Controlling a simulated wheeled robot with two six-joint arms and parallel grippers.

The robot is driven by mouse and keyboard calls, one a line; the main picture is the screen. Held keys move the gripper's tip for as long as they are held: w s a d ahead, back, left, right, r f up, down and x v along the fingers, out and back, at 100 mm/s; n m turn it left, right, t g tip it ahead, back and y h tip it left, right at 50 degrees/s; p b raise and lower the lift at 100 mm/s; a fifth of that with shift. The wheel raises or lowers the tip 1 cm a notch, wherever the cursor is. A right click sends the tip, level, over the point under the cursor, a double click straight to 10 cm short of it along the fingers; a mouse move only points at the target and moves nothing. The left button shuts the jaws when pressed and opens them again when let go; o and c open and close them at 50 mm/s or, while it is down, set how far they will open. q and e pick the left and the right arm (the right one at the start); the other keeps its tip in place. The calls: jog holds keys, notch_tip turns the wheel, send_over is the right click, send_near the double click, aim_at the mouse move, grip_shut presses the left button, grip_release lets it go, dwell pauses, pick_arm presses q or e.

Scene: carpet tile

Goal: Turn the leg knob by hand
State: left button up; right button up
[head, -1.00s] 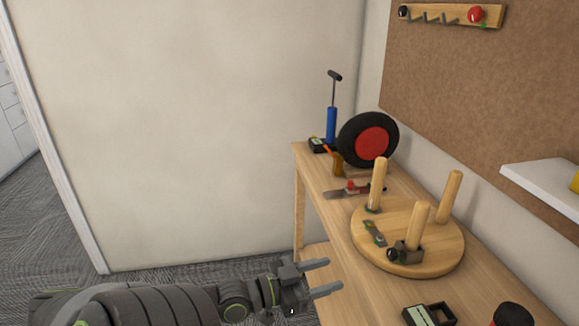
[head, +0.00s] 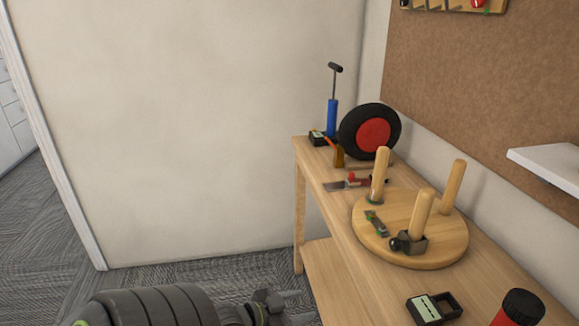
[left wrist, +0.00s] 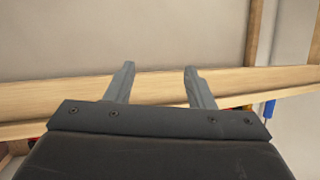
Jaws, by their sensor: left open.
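A round wooden stool top (head: 440,241) lies upside down on the workbench with three legs pointing up. A dark bracket clamps the foot of the nearest leg (head: 421,215), and a round black knob (head: 395,244) sticks out on its left side. My left gripper (head: 300,306) is low at the bottom of the head view, left of the bench and apart from the stool. In the left wrist view its two fingers (left wrist: 158,70) are spread with nothing between them, in front of a wooden bench edge (left wrist: 60,94). My right gripper is not in view.
A black wheel with a red hub (head: 373,135) and a blue pump (head: 332,118) stand at the bench's far end. Small tools lie behind the stool. A black box (head: 433,308) and a red black-capped container (head: 520,308) are in front. A white shelf (head: 545,160) juts from the right.

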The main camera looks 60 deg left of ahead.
pick_arm(q)
notch_tip(320, 180, down, 7)
jog(key=s+a+g+y+b, duration=0.1)
jog(key=shift+s+f+n+g, duration=0.15)
jog(key=shift+s+n+g, duration=0.15)
jog(key=shift+s+g, duration=0.1)
dwell(0.3)
jog(key=s+a+f+n+g+y+p, duration=0.1)
jog(key=s+f+g+p, duration=0.15)
jog(key=s+f, duration=0.45)
jog(key=s+a+f+n+g+y+p, duration=0.1)
jog(key=s+f+g+p, duration=0.15)
jog(key=f, duration=0.85)
jog(key=s+d+f+g+p, duration=0.1)
jog(key=s+d+f+g, duration=0.2)
jog(key=s+d+f, duration=0.2)
jog(key=s+d+f+g+p, duration=0.1)
jog(key=s+d+f+g, duration=0.2)
jog(key=s+d+f, duration=0.2)
jog(key=s+d, duration=0.3)
jog(key=s, duration=0.3)
jog(key=shift+d+f+h, duration=0.2)
jog(key=shift+d+h, duration=0.15)
jog(key=shift+h, duration=0.05)
